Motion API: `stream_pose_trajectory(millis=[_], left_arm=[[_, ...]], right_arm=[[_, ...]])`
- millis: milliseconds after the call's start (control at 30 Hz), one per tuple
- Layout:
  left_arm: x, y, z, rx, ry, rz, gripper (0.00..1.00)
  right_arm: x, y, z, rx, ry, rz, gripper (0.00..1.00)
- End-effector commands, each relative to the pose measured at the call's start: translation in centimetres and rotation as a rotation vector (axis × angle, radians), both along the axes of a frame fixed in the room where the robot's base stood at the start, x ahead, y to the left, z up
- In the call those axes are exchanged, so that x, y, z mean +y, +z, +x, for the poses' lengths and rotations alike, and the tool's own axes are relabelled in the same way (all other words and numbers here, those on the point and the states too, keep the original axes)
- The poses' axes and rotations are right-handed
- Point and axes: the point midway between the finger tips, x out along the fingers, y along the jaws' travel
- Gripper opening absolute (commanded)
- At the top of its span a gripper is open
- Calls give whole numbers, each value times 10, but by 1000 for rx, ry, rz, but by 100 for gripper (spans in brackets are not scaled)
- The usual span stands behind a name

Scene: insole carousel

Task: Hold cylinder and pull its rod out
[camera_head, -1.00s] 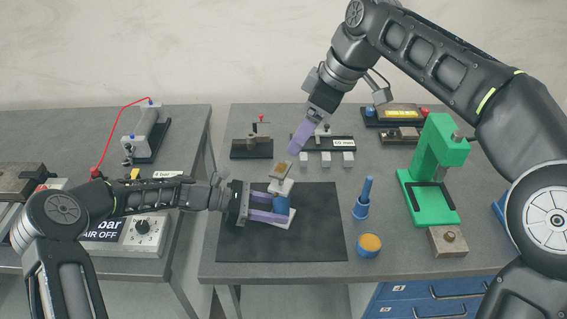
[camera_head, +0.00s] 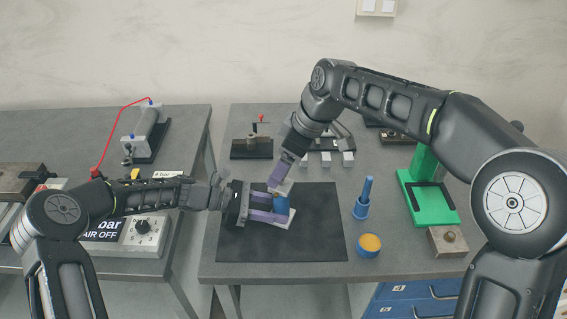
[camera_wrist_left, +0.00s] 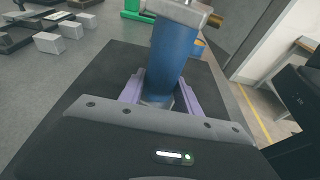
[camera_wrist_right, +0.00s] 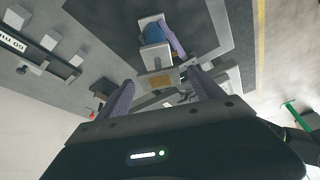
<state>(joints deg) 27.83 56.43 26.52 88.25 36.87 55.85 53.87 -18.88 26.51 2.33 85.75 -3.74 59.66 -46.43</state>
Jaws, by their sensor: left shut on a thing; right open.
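The cylinder has a blue body (camera_head: 282,204) and metal end caps, and stands upright over the black mat (camera_head: 320,235). My left gripper (camera_head: 279,207) is shut on its blue body, with purple fingers on both sides; the body also shows in the left wrist view (camera_wrist_left: 168,60), under a metal cap (camera_wrist_left: 180,10). My right gripper (camera_head: 277,181) is open above the cylinder's top. The rod itself cannot be made out.
A blue pointed holder (camera_head: 363,200) and a blue cup with an orange top (camera_head: 369,243) stand right of the mat. A green press (camera_head: 432,195) is farther right. Several grey blocks (camera_head: 326,158) and a small fixture (camera_head: 252,148) stand behind.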

Motion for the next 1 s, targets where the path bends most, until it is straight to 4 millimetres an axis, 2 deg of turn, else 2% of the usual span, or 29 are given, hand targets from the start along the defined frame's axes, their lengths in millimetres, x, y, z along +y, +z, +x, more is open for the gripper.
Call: stream_pose_trajectory(millis=[300,1000], left_arm=[[0,0,0,0,1,0,17],[0,0,0,-1,2,0,17]], right_arm=[[1,-2,0,0,0,1,75],[1,-1,1,-1,0,1,17]])
